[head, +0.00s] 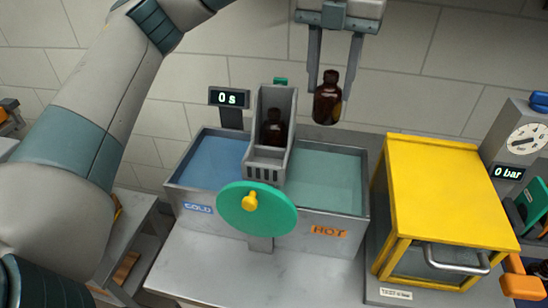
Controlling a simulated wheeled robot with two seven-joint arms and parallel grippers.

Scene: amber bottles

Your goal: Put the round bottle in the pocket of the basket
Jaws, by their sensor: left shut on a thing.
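My left gripper (336,92) comes down from the top of the head view and is shut on a brown amber bottle (327,98). The bottle hangs roughly upright in the air, above and to the right of the basket, apart from it. It has a narrow neck and a rounded body. The grey basket (267,158) stands at the middle of the two-part bath, with slots low in its front wall. Another dark bottle (274,128) stands inside the basket; its lower part is partly hidden. My right gripper is not in view.
The bath has a blue COLD basin (212,160) and a greenish HOT basin (325,180). A green dial (257,209) with a yellow knob is in front. A display (229,98) reads 0 s. A yellow cabinet (445,185) and a gauge unit (520,140) reading 0 bar stand right.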

